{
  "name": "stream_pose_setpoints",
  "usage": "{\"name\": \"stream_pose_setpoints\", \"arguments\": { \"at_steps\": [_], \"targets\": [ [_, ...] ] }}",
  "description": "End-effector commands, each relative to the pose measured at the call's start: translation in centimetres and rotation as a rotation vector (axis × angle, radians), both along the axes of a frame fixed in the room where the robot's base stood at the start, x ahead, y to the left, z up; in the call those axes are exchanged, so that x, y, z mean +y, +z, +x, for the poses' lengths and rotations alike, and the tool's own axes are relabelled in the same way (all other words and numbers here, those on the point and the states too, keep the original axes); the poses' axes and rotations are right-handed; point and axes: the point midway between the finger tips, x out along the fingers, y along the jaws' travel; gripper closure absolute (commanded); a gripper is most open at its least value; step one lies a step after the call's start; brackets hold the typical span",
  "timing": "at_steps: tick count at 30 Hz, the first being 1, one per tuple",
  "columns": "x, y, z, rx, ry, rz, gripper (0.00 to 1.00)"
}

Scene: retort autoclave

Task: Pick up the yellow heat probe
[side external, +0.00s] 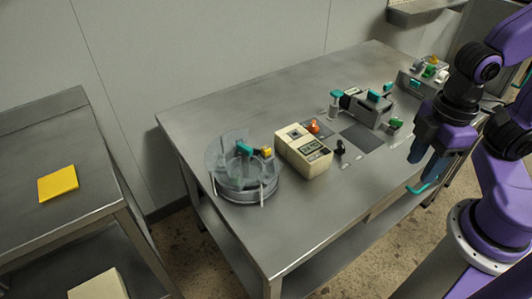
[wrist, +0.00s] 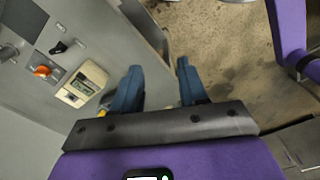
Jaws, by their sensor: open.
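A small yellow piece (side external: 266,151), which looks like the yellow heat probe, shows at the right rim of the clear round vessel (side external: 226,180) on the steel table. Its full shape is too small to tell. In the wrist view a bit of yellow (wrist: 101,113) shows beside the left finger, mostly hidden by it. My gripper (side external: 424,168) is open and empty, to the right of the table's front edge and well apart from the yellow piece. In the wrist view its two blue fingers (wrist: 158,66) stand apart with the table edge and floor beyond.
A beige meter box (side external: 303,152) stands right of the vessel, with an orange knob (side external: 313,126) and black knob (side external: 341,147) near it. A grey device with teal parts (side external: 367,107) stands farther back. A flat yellow pad (side external: 58,183) lies on the left table. The table's front right is clear.

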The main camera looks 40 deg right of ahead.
Motion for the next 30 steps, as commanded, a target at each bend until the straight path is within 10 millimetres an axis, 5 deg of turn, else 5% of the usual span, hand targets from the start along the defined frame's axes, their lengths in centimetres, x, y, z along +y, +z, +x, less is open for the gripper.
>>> {"name": "stream_pose_setpoints", "arguments": {
  "at_steps": [3, 5, 17, 30],
  "targets": [
    [0.0, 0.0, 0.0, 0.0, 0.0, 0.0, 0.57],
    [0.0, 0.0, 0.0, 0.0, 0.0, 0.0, 0.47],
    [0.6, 0.2, 0.9, 0.001, -0.06, -0.001, 0.47],
    [6.9, 1.6, 11.3, 0.017, -0.769, -0.002, 0.47]
  ]
}}
